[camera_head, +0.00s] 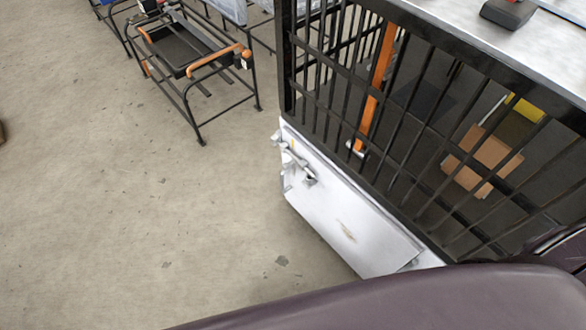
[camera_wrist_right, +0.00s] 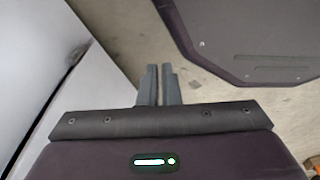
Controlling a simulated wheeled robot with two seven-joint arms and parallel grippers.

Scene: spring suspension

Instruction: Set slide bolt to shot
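The slide bolt (camera_head: 295,162) is a light metal fitting on the upper left part of a white panel (camera_head: 345,225) in the head view. It is small there, and I cannot tell whether its bar is drawn or shot. My right gripper (camera_wrist_right: 159,70) shows in the right wrist view with its two grey fingers close together and nothing visible between them. It is apart from the bolt, which I cannot make out in that view. My left gripper is in neither view.
Black bars (camera_head: 400,110) stand above the white panel, with a cardboard box (camera_head: 482,160) behind them. A black-framed cart (camera_head: 190,60) with orange handles stands at the upper left. The concrete floor (camera_head: 120,210) left of the panel is clear. My own dark arm cover fills the bottom.

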